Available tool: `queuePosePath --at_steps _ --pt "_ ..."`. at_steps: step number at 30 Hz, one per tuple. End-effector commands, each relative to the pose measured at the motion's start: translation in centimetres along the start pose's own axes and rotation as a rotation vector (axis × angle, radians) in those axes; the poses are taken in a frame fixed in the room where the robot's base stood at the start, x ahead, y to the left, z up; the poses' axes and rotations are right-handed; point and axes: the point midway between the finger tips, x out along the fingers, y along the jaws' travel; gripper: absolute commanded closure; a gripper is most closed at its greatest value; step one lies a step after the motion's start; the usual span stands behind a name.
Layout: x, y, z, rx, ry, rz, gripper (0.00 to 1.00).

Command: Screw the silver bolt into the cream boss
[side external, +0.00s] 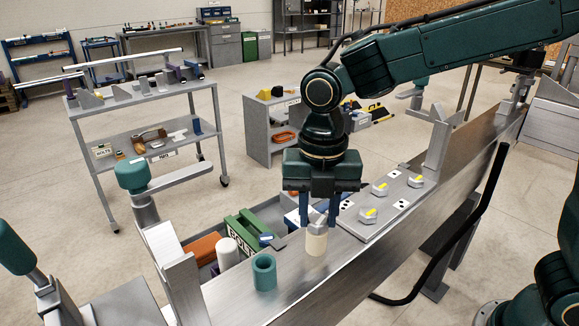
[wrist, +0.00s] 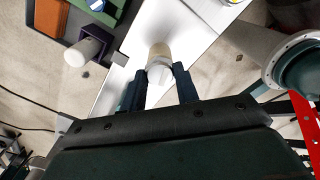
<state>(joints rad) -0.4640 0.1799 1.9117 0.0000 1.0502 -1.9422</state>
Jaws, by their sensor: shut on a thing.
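The cream boss (side external: 316,243) stands upright on the metal bench beam. The silver bolt (side external: 317,222) is right above it, its head between my fingertips. My gripper (side external: 319,212) points straight down and is shut on the bolt. In the wrist view the bolt (wrist: 160,76) sits between the two dark fingers, in line with the boss (wrist: 159,51). The bolt's lower end meets the top of the boss or is hidden there; I cannot tell how deep it sits.
A teal hollow cylinder (side external: 264,271) stands on the beam at front left. Several silver pieces with yellow marks (side external: 368,214) lie on a grey plate (side external: 350,227) to the right. Behind the beam, a tray holds a white cylinder (side external: 227,254), green blocks (side external: 240,238) and an orange block (side external: 204,248).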

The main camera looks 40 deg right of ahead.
Motion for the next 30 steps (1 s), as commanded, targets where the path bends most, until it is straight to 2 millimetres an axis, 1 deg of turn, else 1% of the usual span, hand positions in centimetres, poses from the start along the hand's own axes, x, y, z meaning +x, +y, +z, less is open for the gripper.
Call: queuePosePath --at_steps 30 --pt "0.08 0.01 -0.01 0.777 0.000 0.000 0.89"
